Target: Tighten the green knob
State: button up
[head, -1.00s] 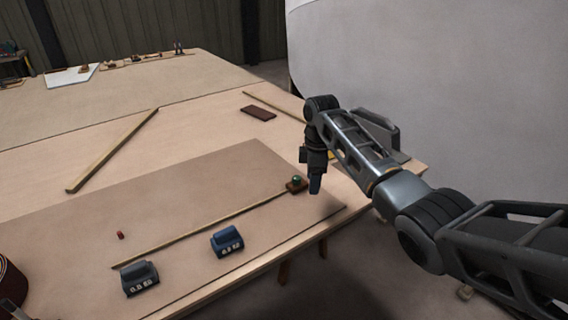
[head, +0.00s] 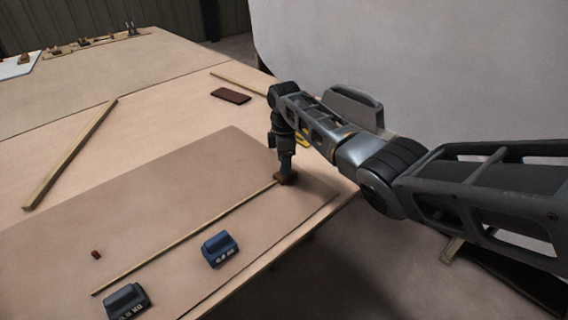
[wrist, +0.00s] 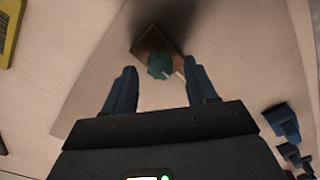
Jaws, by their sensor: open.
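The green knob (wrist: 159,66) sits on a small brown wooden block (wrist: 150,42) on the table. In the wrist view it lies between the tips of my gripper's (wrist: 160,70) two blue fingers, with a gap on each side. A pale pointed piece shows by the knob's right side. In the head view my gripper (head: 286,166) points down over the brown block (head: 288,179) at the end of a long thin strip, and it hides the knob there. My fingers are open and hold nothing.
A blue block (head: 220,249) and a dark grey block (head: 126,302) stand toward the front of the panel. A small red piece (head: 96,254) lies left of the thin strip (head: 190,238). A maroon slab (head: 231,95) and a wooden batten (head: 70,155) lie farther back.

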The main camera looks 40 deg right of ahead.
jog(key=shift+f, duration=0.6)
jog(key=c, duration=1.1)
